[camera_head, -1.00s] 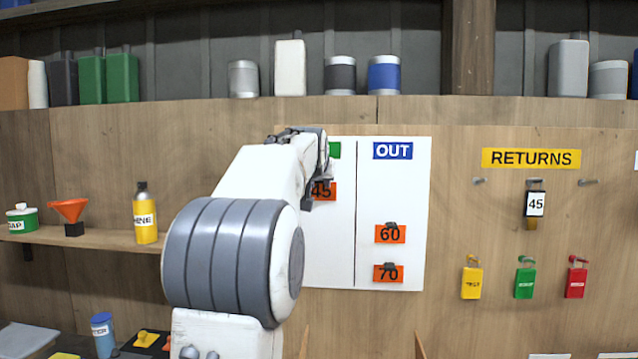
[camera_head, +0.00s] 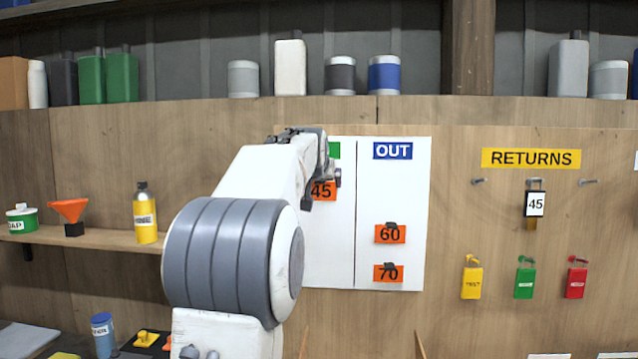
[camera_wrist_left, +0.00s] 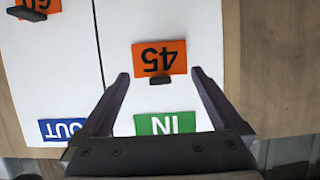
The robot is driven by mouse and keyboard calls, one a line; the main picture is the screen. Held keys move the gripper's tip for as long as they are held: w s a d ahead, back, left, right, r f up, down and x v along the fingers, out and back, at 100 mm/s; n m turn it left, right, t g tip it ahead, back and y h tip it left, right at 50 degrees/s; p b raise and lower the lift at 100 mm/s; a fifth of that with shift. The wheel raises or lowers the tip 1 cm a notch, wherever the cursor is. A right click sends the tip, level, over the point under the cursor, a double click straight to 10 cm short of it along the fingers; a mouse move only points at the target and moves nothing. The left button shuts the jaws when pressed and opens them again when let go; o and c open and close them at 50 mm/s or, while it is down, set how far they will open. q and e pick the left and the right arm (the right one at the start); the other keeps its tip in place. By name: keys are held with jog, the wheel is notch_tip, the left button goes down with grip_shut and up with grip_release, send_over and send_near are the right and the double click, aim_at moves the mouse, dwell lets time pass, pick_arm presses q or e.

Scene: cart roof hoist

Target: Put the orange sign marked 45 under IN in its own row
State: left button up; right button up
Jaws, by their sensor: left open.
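The orange sign marked 45 (camera_head: 323,191) is on the white board (camera_head: 390,190), in the left column, higher than the sign marked 60. In the left wrist view, which is upside down, this sign (camera_wrist_left: 147,59) lies flat and straight against the board in the column of the green IN label (camera_wrist_left: 165,124). A small dark tab shows at its top edge. My left gripper (camera_wrist_left: 159,74) is open, its two fingers apart on either side of the sign's tab, not closed on it. My right gripper is not in view.
The OUT column holds orange signs 60 (camera_head: 390,235) and 70 (camera_head: 388,274). A shelf (camera_head: 100,238) with a yellow bottle (camera_head: 145,215) is at left.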

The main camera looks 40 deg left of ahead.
pick_arm(q)
jog(key=s+d+b, duration=0.3)
jog(key=s+b, duration=0.1)
jog(key=s, duration=0.2)
jog(key=shift+d, duration=0.35)
dwell(0.5)
